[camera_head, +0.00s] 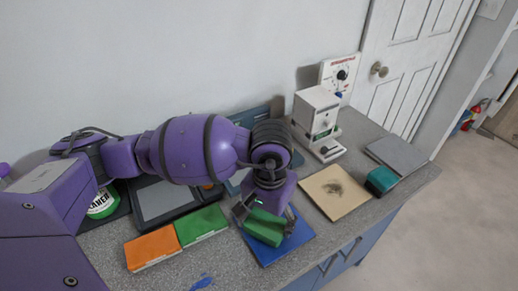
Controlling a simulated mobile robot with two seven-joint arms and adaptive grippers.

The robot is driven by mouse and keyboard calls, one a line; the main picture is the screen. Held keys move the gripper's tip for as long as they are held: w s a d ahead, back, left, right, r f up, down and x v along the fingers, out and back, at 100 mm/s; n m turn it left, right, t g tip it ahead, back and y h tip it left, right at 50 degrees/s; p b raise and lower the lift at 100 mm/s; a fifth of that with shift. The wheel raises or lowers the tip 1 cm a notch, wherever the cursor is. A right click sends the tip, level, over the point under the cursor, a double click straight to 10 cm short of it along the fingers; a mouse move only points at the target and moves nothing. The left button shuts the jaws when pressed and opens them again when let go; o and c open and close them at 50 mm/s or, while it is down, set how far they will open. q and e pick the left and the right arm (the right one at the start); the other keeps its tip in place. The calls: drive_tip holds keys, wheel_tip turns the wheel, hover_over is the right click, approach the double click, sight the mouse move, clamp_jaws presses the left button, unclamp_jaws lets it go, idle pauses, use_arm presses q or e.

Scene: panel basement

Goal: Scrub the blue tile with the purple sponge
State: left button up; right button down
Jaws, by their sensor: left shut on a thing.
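The blue tile (269,250) lies flat on the grey countertop, below my left gripper. My left gripper (264,208) points down over the tile and is shut on a green sponge-like block (263,228). The block is over the blue tile; I cannot tell whether it touches the surface. The gripper and block hide much of the tile. I cannot make out a purple sponge in this view. My right gripper is not in view.
A tan tile (335,190) with a dark smudge lies right of the blue tile. A teal block (382,180) sits by a grey tile (397,155). Orange (152,249) and green (201,225) slabs lie left. A white machine (317,118) stands behind.

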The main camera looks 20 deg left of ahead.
use_arm(q)
wheel_tip(320, 180, up, 6)
drive_tip(key=shift+w+f+p, duration=0.1)
drive_tip(key=shift+f+p, duration=0.05)
drive_tip(key=shift+p, duration=0.65)
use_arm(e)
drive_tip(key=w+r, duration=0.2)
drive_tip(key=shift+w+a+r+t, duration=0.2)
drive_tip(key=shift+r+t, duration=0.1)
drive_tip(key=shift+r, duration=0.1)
use_arm(q)
drive_tip(key=shift+r, duration=0.2)
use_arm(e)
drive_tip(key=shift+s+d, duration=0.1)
use_arm(q)
drive_tip(key=shift+r, duration=0.15)
drive_tip(key=shift+r+p, duration=0.5)
drive_tip(key=shift+r, duration=0.9)
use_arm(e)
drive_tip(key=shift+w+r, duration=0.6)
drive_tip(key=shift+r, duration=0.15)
use_arm(q)
drive_tip(key=shift+f, duration=0.1)
